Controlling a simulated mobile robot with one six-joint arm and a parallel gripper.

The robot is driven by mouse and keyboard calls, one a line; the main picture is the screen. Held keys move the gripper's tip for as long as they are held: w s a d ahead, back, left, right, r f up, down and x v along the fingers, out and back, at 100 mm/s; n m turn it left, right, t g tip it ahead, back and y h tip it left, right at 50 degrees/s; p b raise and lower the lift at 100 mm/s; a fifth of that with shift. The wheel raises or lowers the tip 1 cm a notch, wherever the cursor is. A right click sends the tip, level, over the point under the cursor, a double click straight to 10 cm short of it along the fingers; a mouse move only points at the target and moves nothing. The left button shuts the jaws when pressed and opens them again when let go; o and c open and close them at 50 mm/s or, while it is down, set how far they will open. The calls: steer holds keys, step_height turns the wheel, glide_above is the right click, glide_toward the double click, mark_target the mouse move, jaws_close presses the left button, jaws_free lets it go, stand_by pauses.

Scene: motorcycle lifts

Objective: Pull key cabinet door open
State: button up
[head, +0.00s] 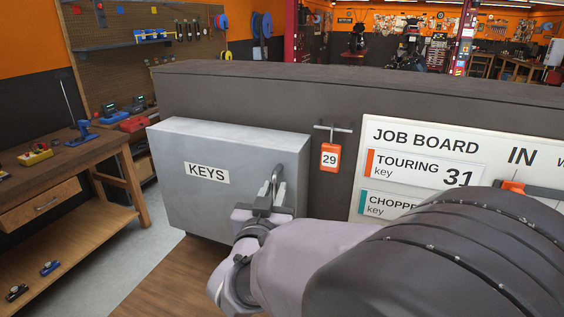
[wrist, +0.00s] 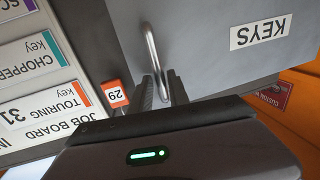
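The grey key cabinet (head: 236,150) stands at the left of the counter front in the head view. Its door, with a white KEYS label (head: 207,173), looks closed. In the wrist view the door (wrist: 205,45) fills the upper middle, upside down. A curved metal handle (head: 277,176) is near the door's right edge, and it also shows in the wrist view (wrist: 152,50). The fingers (wrist: 164,90) are close together, and the exact contact is partly hidden.
An orange tag marked 29 (head: 330,157) hangs from a hook right of the cabinet. The job board (head: 430,135) is further right, partly behind my arm. A wooden workbench (head: 75,160) stands at the left, with open floor (head: 165,255) between.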

steer(key=shift+w, duration=0.75)
jaws_close()
stand_by(0.9)
